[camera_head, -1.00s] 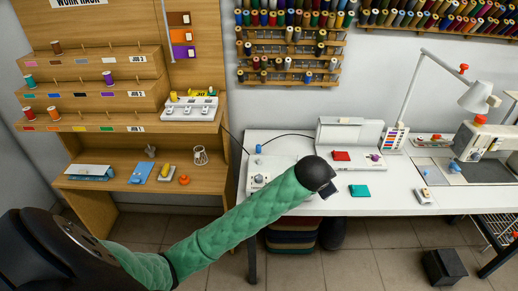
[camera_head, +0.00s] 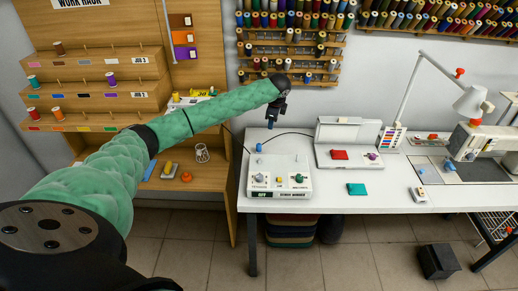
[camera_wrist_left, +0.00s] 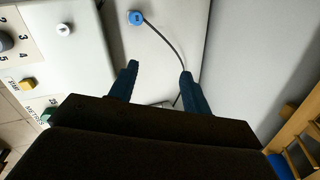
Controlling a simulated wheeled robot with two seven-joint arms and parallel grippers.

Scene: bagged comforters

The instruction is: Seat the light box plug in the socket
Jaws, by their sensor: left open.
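A blue plug (camera_head: 259,147) on a dark cable is on the white table behind the control box (camera_head: 256,188). It also shows in the left wrist view (camera_wrist_left: 135,17), its cable curving away toward my fingers. In the head view the cable runs to the light box (camera_head: 352,131), a white case with a raised lid. My left gripper (camera_head: 271,124) hangs above the table, right of the plug. Its two blue fingers (camera_wrist_left: 158,82) are apart with nothing held between them. I cannot tell which fitting is the socket. My right gripper is out of view.
The control box has knobs and a small white round fitting (camera_wrist_left: 64,29) on top. A lamp (camera_head: 470,102) and sewing machine (camera_head: 468,140) stand right. A wooden rack (camera_head: 95,57) is left.

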